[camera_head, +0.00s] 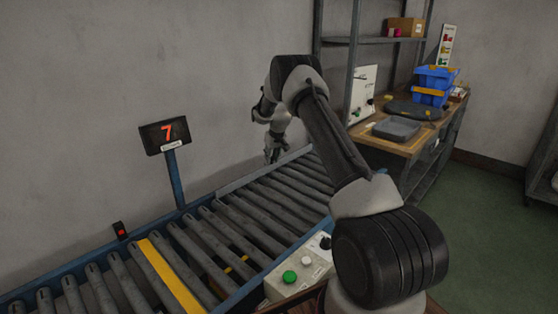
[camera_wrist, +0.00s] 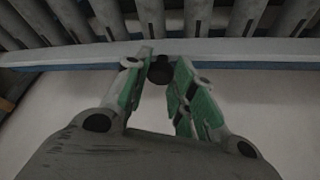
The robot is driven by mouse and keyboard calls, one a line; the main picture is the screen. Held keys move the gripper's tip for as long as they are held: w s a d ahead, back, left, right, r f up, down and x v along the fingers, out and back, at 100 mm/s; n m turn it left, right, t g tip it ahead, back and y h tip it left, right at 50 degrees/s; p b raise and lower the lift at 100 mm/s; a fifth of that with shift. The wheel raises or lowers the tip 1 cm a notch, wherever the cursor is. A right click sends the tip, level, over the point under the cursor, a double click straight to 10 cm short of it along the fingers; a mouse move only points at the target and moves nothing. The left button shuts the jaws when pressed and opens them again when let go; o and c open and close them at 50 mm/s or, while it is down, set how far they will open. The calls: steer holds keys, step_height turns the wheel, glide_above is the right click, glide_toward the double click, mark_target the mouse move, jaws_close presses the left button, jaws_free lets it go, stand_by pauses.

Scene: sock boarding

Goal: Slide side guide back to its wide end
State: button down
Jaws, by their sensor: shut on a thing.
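The side guide (camera_head: 240,181) is a long pale grey bar along the far edge of the roller conveyor. In the wrist view the side guide (camera_wrist: 240,48) runs across the picture beside the rollers. A dark round knob (camera_wrist: 160,70) sticks out from it. My gripper (camera_wrist: 163,72), with green finger pads, is shut on this knob. In the head view my gripper (camera_head: 275,150) is at the conveyor's far side, partly hidden behind my arm and small in the picture. The ends of the guide's travel cannot be made out.
A control box (camera_head: 300,277) with a green button is on the near side. A bench with a grey tray (camera_head: 397,129) and blue bins (camera_head: 435,80) stands behind.

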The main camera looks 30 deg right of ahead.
steer(key=shift+w+a+r, duration=0.1)
steer(key=shift+w+a, duration=0.15)
steer(key=shift+w, duration=0.35)
steer(key=c, duration=1.2)
jaws_free()
steer(key=shift+w, duration=0.1)
steer(key=shift+o, duration=0.2)
steer(key=v, duration=1.2)
